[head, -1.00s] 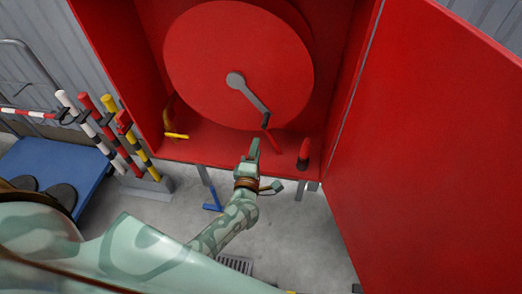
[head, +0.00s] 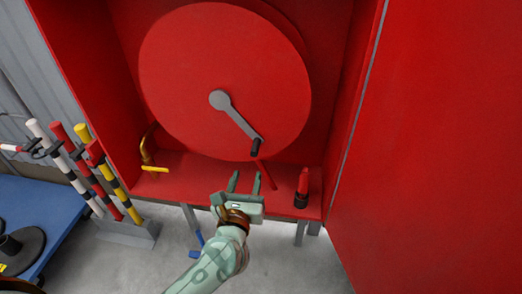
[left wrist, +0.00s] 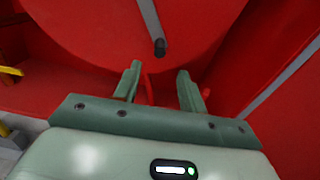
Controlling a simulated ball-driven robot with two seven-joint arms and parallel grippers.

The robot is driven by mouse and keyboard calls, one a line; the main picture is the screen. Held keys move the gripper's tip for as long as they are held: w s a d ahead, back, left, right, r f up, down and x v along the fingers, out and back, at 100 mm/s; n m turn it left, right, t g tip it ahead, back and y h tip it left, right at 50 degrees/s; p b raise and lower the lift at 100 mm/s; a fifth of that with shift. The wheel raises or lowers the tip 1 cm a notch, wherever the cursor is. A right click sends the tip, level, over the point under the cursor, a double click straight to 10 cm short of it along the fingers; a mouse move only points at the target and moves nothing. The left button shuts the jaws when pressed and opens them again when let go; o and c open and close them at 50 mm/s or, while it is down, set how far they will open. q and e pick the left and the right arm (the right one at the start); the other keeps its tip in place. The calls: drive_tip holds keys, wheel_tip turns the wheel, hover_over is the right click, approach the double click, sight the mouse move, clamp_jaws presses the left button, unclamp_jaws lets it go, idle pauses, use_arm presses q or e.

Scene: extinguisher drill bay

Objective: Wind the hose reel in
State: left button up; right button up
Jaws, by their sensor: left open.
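The hose reel (head: 190,70) is a large red disc inside an open red cabinet. A grey crank arm (head: 238,122) runs from its hub down to the right and ends in a black handle (head: 257,147). My left gripper (head: 245,177) is open and empty, just below the handle and apart from it. In the left wrist view the crank arm (left wrist: 149,18) and the black handle (left wrist: 160,47) show beyond and above the two open fingers (left wrist: 158,82). My right gripper is not in view.
A red nozzle with a black base (head: 302,188) stands on the cabinet floor at right. A yellow valve lever (head: 154,169) is at left. The open cabinet door (head: 440,140) fills the right side. Striped posts (head: 85,165) and a blue platform (head: 45,215) stand at left.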

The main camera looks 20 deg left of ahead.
sight(254, 154)
use_arm(q)
drive_tip(key=b+x, duration=0.1)
drive_tip(key=x, duration=1.1)
clamp_jaws()
